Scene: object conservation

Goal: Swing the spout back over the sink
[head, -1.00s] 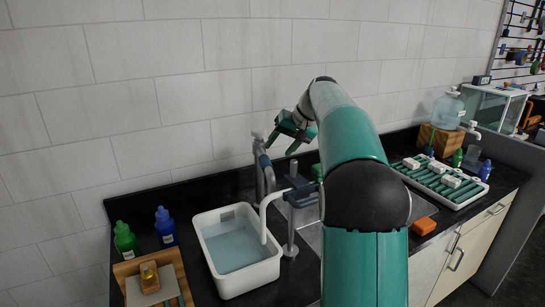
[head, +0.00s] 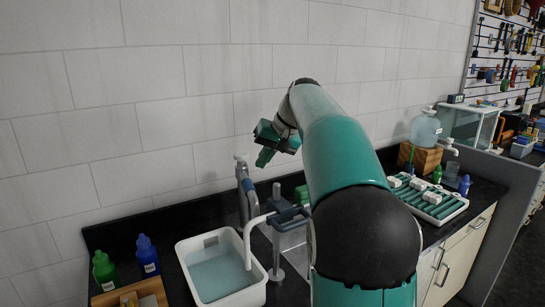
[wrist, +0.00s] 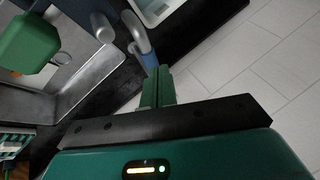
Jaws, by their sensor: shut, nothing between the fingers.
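The grey metal tap (head: 242,200) stands at the back of the counter, behind the white tub. My gripper (head: 263,160) is shut and empty, above and right of the tap. In the wrist view its fingertips (wrist: 158,72) appear close to the sleeved pipe; contact is unclear.
The white tub (head: 262,287) holds bluish liquid. A grey post (head: 277,235) with a blue clamp (head: 287,214) stands between tub and sink. Green (head: 104,272) and blue (head: 147,256) bottles are at left. A tray (head: 455,209) and a jug on a wooden block (head: 421,157) are at right.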

